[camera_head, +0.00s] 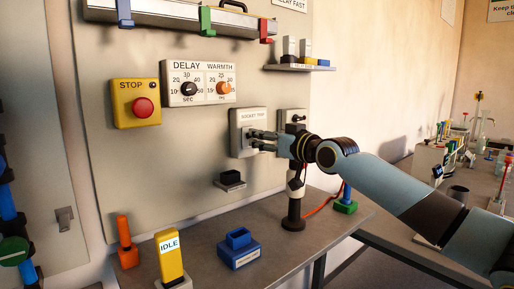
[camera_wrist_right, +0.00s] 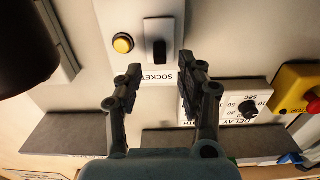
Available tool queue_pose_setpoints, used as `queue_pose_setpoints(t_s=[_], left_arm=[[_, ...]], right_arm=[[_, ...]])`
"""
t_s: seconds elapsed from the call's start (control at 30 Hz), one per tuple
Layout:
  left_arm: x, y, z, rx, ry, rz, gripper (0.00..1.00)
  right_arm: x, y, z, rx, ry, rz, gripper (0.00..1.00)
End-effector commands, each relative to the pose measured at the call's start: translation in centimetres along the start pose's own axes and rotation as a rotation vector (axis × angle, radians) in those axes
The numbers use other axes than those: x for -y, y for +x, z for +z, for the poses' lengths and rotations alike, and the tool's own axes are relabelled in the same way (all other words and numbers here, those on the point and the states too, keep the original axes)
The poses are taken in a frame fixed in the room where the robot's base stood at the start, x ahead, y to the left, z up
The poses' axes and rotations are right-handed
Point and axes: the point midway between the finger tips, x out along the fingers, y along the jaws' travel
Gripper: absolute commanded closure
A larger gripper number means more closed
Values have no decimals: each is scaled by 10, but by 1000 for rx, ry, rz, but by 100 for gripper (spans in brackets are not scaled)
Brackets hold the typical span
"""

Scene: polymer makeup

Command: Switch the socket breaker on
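The socket breaker is a pale plate (camera_head: 238,118) labelled "SOCKET TRIP" on the upright panel. In the right wrist view it is a white plate with a black switch (camera_wrist_right: 160,52) above the "SOCKET" label. My right gripper (camera_head: 254,141) is in front of the lower part of this plate and partly hides it. In the right wrist view the gripper's two dark fingers (camera_wrist_right: 158,85) are spread apart with nothing between them, just below the switch in the picture. I cannot tell whether a fingertip touches the plate, or which way the switch is set. My left gripper is not in view.
A yellow stop box (camera_head: 136,103) and the delay and warmth dial plate (camera_head: 198,85) are left of the breaker. A second plate (camera_head: 292,117) is close on its right. A small shelf (camera_head: 300,68) is above. A yellow idle sign (camera_head: 171,257) and blue block (camera_head: 239,249) stand below.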

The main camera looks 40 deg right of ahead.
Motion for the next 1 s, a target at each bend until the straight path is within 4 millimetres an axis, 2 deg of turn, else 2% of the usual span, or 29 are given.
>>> queue_pose_setpoints(t_s=[0.1, 0.2, 0.53, 0.57, 0.83, 1.0], left_arm=[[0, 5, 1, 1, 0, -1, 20], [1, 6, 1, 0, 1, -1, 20], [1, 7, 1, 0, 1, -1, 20], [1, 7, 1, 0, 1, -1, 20], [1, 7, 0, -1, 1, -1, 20], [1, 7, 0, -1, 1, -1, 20]], right_arm=[[0, 17, 0, -2, 2, 2, 62], [0, 25, 0, -1, 0, 0, 62], [0, 29, -1, 0, -3, 0, 62], [0, 29, -1, 0, -3, 0, 63], [0, 29, -1, 0, -2, 0, 98], [0, 29, -1, 1, -2, 0, 100]])
